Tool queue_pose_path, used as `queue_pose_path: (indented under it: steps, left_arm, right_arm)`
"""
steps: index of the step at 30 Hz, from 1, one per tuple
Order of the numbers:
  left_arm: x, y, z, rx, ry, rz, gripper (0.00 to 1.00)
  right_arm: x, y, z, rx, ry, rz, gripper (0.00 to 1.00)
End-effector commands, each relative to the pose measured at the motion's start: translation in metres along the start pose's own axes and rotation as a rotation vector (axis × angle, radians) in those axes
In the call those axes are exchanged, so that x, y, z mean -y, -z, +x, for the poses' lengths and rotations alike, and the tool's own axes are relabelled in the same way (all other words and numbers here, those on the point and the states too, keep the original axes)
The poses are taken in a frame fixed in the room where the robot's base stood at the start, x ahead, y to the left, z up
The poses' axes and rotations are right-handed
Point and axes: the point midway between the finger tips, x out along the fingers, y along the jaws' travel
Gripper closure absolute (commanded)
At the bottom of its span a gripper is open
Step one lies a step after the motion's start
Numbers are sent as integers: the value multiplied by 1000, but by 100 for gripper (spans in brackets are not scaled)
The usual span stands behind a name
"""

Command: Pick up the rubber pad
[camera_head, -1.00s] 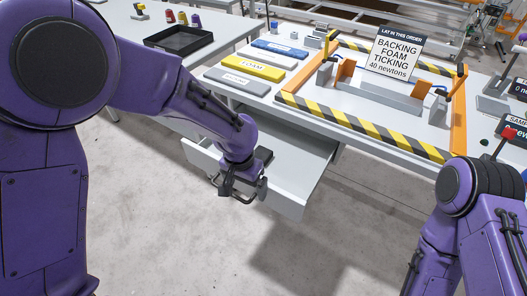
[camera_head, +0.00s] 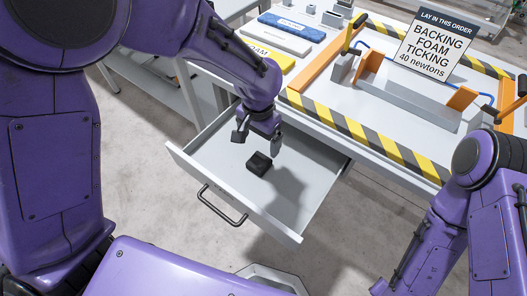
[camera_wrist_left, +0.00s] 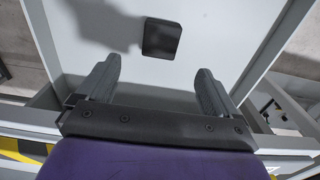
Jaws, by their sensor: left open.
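The rubber pad (camera_head: 259,164) is a small black block lying on the floor of the open drawer (camera_head: 218,165). My left gripper (camera_head: 257,134) is open and empty above the drawer, on the table side of the pad. In the left wrist view the pad (camera_wrist_left: 161,39) lies beyond the two spread fingertips (camera_wrist_left: 154,75), roughly in line with the gap between them and apart from both. My right arm (camera_head: 450,220) shows at the right, but its gripper is not in view.
The drawer has a black handle (camera_head: 222,206) on its front. The table above carries a yellow and black striped frame (camera_head: 345,121), a sign (camera_head: 437,42) and coloured slabs such as the blue one (camera_head: 292,27). The drawer floor around the pad is bare.

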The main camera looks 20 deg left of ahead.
Motion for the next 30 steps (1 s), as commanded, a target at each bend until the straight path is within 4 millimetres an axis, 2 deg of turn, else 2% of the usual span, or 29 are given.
queue_pose_path:
  steps: [3,8,15,18,24,26,30]
  left_arm:
    - [1,-2,26,6,1,-2,6]
    - [2,-2,45,4,0,-5,6]
    - [2,2,86,5,0,-2,6]
    - [2,3,94,3,0,-1,6]
    - [2,4,95,1,1,1,6]
    - [2,3,95,1,1,0,23]
    - [2,3,94,1,1,0,68]
  right_arm:
    - [0,-2,2,2,-1,-1,57]
    - [0,-2,3,2,-1,-1,57]
    - [0,-2,2,1,-1,0,57]
    - [0,-2,2,1,-1,0,57]
    - [0,-2,2,1,-1,0,57]
    - [0,-2,2,1,-1,0,57]
    - [0,-2,2,1,-1,0,57]
